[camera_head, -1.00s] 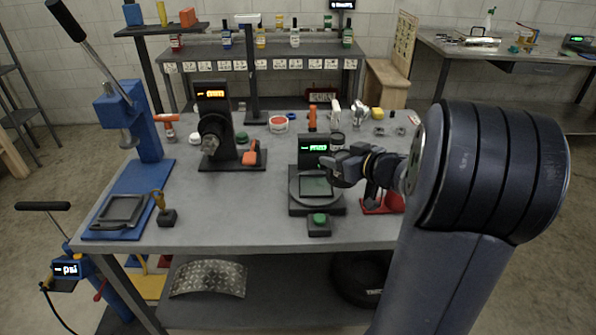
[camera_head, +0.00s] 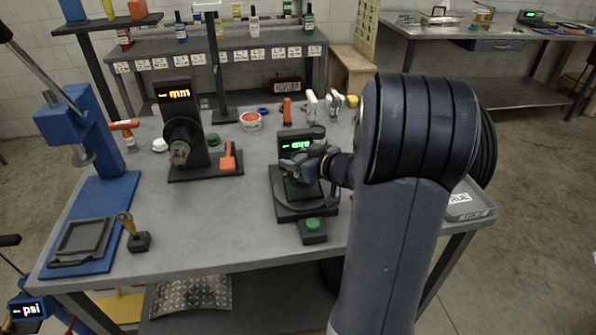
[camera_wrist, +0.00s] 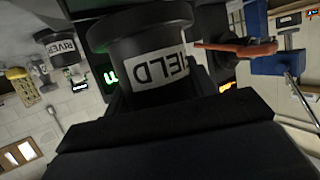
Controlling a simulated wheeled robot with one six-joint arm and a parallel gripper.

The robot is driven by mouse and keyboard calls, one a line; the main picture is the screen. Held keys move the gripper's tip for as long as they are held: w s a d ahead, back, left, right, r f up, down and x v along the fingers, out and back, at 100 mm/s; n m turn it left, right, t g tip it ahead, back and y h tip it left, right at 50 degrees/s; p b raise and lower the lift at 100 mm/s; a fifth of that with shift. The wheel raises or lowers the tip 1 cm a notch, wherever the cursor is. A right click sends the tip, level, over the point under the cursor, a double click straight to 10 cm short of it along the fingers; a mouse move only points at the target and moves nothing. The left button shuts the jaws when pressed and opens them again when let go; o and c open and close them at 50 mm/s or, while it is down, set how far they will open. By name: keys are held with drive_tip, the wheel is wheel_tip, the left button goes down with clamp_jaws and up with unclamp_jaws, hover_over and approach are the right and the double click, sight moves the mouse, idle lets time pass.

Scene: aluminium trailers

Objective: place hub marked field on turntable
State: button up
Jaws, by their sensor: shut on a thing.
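The hub marked FIELD (camera_wrist: 150,55) is a dark flanged cylinder with a white label, upside down in the wrist view. My gripper (camera_head: 300,166) is shut on it; in the head view the dark hub cannot be told clearly from the fingers. The turntable (camera_head: 299,207) is a round grey plate on a black base with a green-lit display behind it. My gripper is over the turntable in the picture and covers part of its plate. Whether the hub touches the plate cannot be told.
A green button box (camera_head: 313,231) stands in front of the turntable. A gauge with an orange display (camera_head: 178,125) stands to its left. Another hub, marked RIVER (camera_wrist: 62,48), shows in the wrist view. A grey tray (camera_head: 470,213) lies at the right table edge. The table's front left is partly clear.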

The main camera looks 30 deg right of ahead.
drive_tip(key=shift+f+b, duration=0.3)
drive_tip(key=shift+f, duration=1.15)
drive_tip(key=shift+f, duration=0.1)
drive_tip(key=o, duration=1.5)
drive_tip(key=shift+f, duration=0.1)
drive_tip(key=shift+s+r, duration=0.2)
drive_tip(key=shift+r, duration=0.05)
drive_tip(key=p+v, duration=0.1)
drive_tip(key=v, duration=1)
drive_tip(key=shift+s+p, duration=0.3)
drive_tip(key=shift+d, duration=0.15)
